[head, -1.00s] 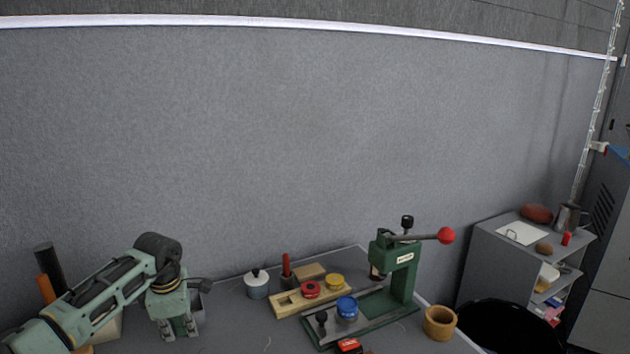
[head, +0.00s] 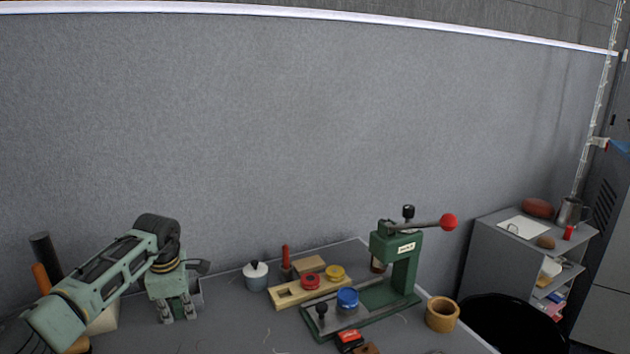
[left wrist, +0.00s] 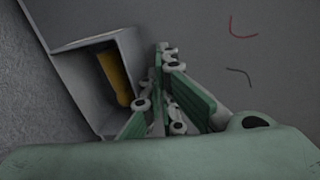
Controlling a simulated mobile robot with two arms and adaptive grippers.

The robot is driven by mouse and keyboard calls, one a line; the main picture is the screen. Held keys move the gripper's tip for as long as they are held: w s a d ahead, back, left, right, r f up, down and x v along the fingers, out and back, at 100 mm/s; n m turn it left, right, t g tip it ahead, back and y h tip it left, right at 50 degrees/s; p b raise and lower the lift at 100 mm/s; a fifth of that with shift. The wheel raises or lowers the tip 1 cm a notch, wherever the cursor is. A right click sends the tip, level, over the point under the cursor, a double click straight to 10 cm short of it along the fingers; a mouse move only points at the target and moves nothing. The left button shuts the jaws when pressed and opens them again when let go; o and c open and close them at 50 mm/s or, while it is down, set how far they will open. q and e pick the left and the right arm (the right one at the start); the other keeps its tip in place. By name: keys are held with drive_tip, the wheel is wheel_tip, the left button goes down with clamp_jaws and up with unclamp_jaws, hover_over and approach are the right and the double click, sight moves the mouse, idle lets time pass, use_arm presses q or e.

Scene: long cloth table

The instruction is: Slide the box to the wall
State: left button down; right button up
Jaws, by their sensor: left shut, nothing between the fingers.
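The box is a grey open one in the left wrist view (left wrist: 75,75), with a yellow-orange piece inside. It lies close to the grey felt wall (left wrist: 25,95). In the head view only a grey sliver of it (head: 198,290) shows beside my left gripper; the rest is hidden. My left gripper (head: 180,318) is shut and empty, low over the table by the wall. In the left wrist view its fingers (left wrist: 165,60) are right beside the box; I cannot tell whether they touch it. My right gripper is out of view.
A white-lidded jar (head: 256,277), a wooden block with coloured caps (head: 290,296) and a green lever press (head: 400,262) stand to the right. A wooden cup (head: 442,315) is near the table's right edge. A black cylinder (head: 45,255) stands left of my arm.

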use_arm(q)
drive_tip(key=shift+w+a+f+b, duration=0.1)
drive_tip(key=shift+w+a+b, duration=0.15)
drive_tip(key=shift+w+b, duration=0.4)
drive_tip(key=shift+s+p, duration=0.1)
drive_tip(key=shift+p, duration=0.2)
drive_tip(key=shift+s+d+r, duration=0.1)
drive_tip(key=shift+s+r, duration=0.05)
drive_tip(key=shift+r, duration=0.1)
drive_tip(key=shift+s+d+p, duration=0.1)
drive_tip(key=shift+s+p, duration=0.3)
drive_tip(key=shift+p, duration=0.3)
drive_tip(key=shift+s+d+f, duration=0.1)
drive_tip(key=shift+s, duration=0.25)
